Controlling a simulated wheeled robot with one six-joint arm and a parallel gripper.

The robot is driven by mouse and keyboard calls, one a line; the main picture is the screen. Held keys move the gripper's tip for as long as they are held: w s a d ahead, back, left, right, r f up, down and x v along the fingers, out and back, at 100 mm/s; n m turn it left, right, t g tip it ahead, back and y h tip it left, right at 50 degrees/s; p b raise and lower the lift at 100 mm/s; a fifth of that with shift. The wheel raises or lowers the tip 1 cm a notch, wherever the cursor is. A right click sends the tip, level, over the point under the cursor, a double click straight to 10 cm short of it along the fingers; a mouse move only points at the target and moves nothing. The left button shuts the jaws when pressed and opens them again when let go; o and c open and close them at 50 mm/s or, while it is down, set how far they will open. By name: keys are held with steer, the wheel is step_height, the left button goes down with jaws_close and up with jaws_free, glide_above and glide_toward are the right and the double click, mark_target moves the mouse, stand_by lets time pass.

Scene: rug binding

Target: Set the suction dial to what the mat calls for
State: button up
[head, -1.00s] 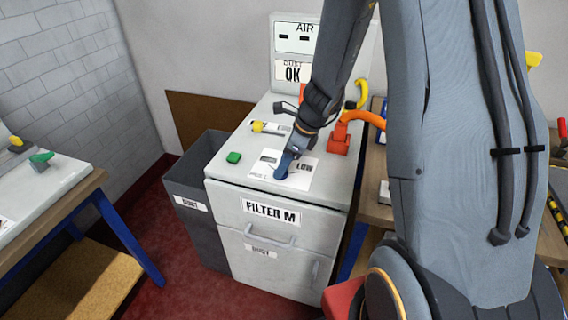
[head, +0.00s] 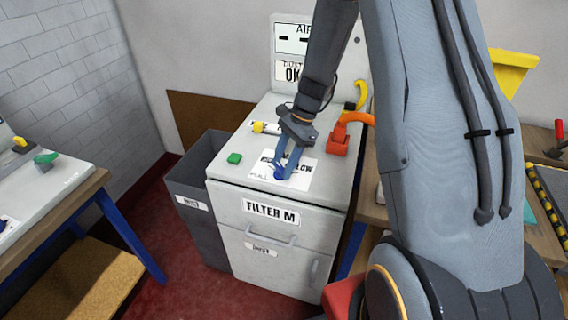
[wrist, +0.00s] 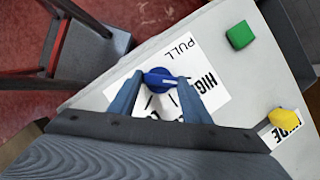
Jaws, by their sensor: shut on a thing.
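The suction dial is a blue knob (wrist: 158,80) with a white pointer line, on a white label plate (wrist: 198,62) printed with PULL and partly hidden words. In the wrist view its pointer lies across the picture, toward the HIGH wording. My gripper (wrist: 158,92) is shut on the knob, one finger on each side. In the head view the knob (head: 280,173) sits at the tips of my gripper (head: 287,166), on top of the cabinet marked FILTER M (head: 235,197). No mat is clearly in view.
A green button (head: 234,158) and a yellow-ended switch (head: 258,127) are near the dial. An orange hooked handle on a red block (head: 338,142) stands to the right. A grey bin (head: 186,185) stands left of the cabinet.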

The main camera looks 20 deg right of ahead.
steer(key=shift+a+n+g, duration=0.1)
steer(key=shift+n+g, duration=0.3)
steer(key=shift+n, duration=0.7)
steer(key=o, duration=1.1)
steer(key=shift+w+r+b, duration=0.15)
steer(key=shift+r+b, duration=0.15)
steer(key=shift+r, duration=0.05)
steer(key=b+v, duration=0.2)
steer(key=v, duration=0.5)
